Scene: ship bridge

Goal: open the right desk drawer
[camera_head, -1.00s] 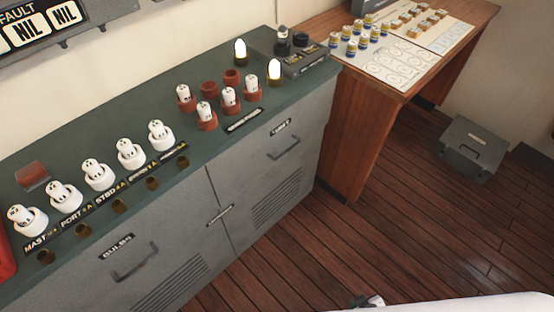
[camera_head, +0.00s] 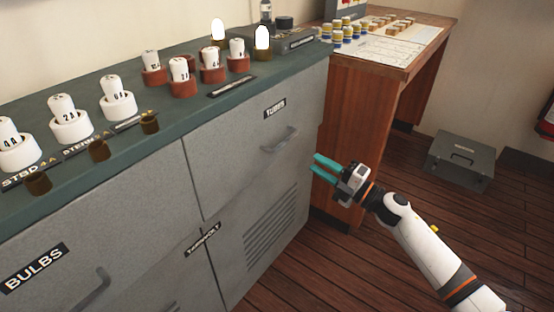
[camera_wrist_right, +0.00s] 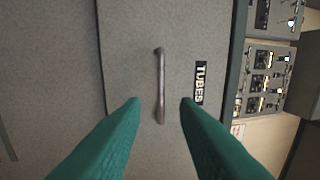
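The right desk drawer (camera_head: 235,160) is a grey front panel labelled TUBES (camera_head: 275,108). It looks closed, flush with the desk front. Its bar handle (camera_head: 279,139) is in the panel's right half. My right gripper (camera_head: 316,168) has teal fingers and is to the right of the handle in the head view, apart from it. In the right wrist view, the fingers (camera_wrist_right: 160,100) are spread wide, with the handle (camera_wrist_right: 160,85) upright in the picture between and beyond their tips. Nothing is held. My left gripper is not in view.
The left drawer, labelled BULBS (camera_head: 34,267), has its own handle (camera_head: 90,291). White lamps in sockets line the green desktop (camera_head: 190,118). A wooden table (camera_head: 365,120) stands right of the desk. A grey box (camera_head: 459,160) sits on the floor, with open planks around it.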

